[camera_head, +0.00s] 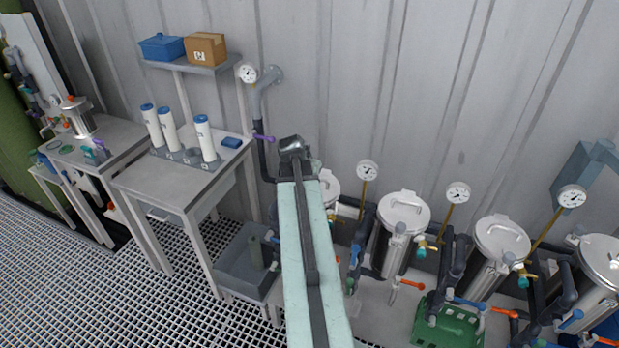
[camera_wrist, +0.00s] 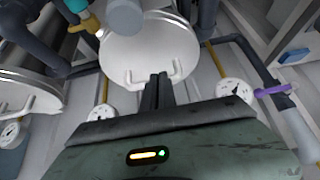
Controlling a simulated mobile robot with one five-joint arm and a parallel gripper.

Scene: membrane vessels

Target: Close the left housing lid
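The leftmost membrane housing's round pale lid (camera_head: 328,185) shows beside my arm in the head view, partly hidden by it. In the wrist view that lid (camera_wrist: 150,45) is a large white disc with a bar handle (camera_wrist: 152,76) on its wall side. It appears to lie over its vessel; whether it is fully seated I cannot tell. My gripper (camera_head: 291,145) is at the far end of my arm near the wall. In the wrist view its two dark fingers (camera_wrist: 158,85) are together, with nothing visible between them, and their tips overlap the handle. Contact is unclear.
More lidded housings stand to the right, the nearest lid (camera_head: 403,211) with a gauge (camera_head: 368,171) behind it. A purple-handled valve (camera_head: 263,138) and pipe are left of my gripper. A table (camera_head: 190,185) holds white cartridges. A green crate (camera_head: 447,330) stands at front right.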

